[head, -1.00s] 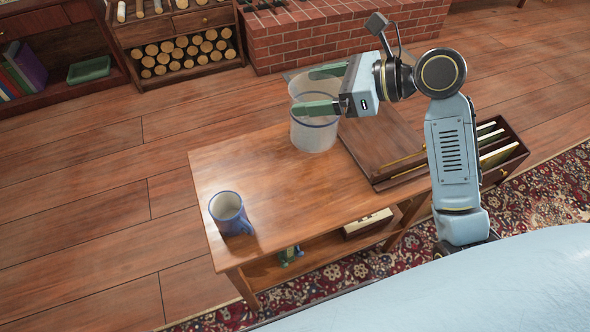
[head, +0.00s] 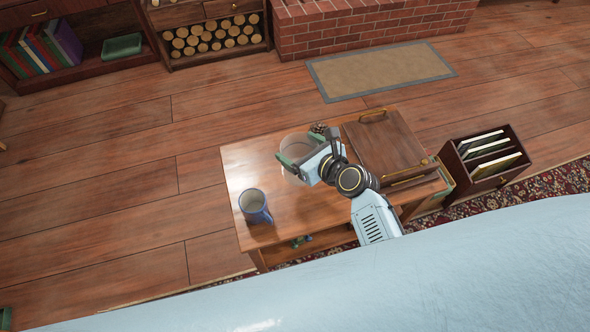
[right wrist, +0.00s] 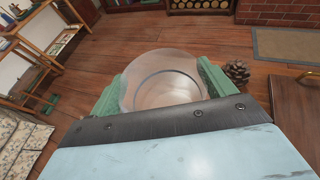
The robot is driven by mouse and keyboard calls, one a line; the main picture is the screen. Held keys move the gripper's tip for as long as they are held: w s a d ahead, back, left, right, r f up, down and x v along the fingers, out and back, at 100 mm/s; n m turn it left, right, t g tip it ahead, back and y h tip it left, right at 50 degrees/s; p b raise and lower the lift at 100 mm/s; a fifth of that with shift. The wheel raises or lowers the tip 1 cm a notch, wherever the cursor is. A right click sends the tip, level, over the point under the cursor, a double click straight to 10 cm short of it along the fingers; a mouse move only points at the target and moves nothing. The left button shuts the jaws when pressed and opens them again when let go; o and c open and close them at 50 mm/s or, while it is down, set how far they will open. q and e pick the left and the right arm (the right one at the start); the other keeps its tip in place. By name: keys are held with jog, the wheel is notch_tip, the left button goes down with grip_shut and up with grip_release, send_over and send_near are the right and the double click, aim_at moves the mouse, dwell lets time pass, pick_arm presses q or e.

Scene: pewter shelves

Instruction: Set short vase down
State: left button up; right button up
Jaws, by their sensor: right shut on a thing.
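The short vase (head: 296,145) is a clear, wide glass cylinder. My left gripper is not in view.
A blue mug (head: 255,206) stands at the table's left front. A wooden box with a brass handle (head: 385,145) lies on the right. A pinecone (right wrist: 237,72) is close beside the vase. A slotted rack (head: 485,158) stands on the floor at right.

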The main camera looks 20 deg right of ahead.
aim_at(290, 154)
notch_tip(290, 154, down, 5)
jog(key=b, duration=0.3)
jog(key=shift+f, duration=0.15)
notch_tip(290, 154, down, 5)
jog(key=b, duration=0.3)
jog(key=shift+r, duration=0.2)
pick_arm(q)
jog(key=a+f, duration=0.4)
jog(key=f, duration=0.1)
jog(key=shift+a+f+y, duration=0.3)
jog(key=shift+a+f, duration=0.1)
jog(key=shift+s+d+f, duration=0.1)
pick_arm(e)
jog(key=shift+f, duration=0.2)
jog(key=o, duration=1.5)
jog(key=shift+r, duration=0.15)
